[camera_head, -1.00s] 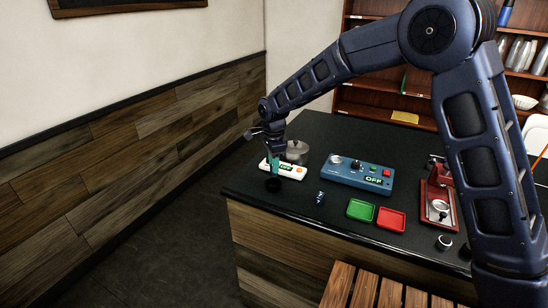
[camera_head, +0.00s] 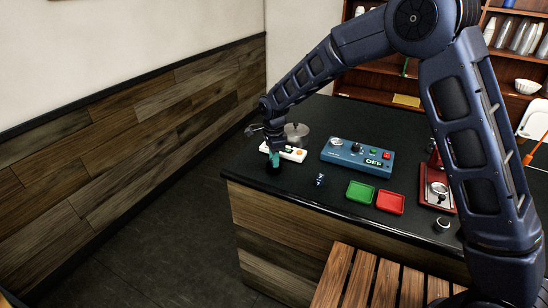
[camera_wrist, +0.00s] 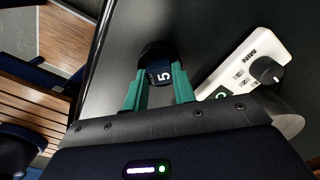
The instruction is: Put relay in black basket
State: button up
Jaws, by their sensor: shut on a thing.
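The relay (camera_wrist: 159,77), a dark blue block marked with a white 5, is between the teal fingertips of my gripper (camera_wrist: 160,88), which is shut on it. The black basket (camera_wrist: 153,49) is small and round. In the wrist view the relay overlaps its near side; I cannot tell whether it touches the basket. In the head view my gripper (camera_head: 275,157) is low over the black basket (camera_head: 273,171) near the counter's left front edge, pointing down. The relay is not clearly visible there.
A white MINI panel (camera_wrist: 246,62) with a black knob is close to the right. The blue OFF box (camera_head: 345,155), a green tray (camera_head: 360,191), a red tray (camera_head: 390,202) and a small bluish part (camera_head: 320,180) stand further right. A metal pot (camera_head: 297,133) is behind.

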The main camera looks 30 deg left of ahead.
jog(key=o, duration=1.1)
jog(key=shift+c, duration=0.2)
jog(key=shift+r, duration=3.5)
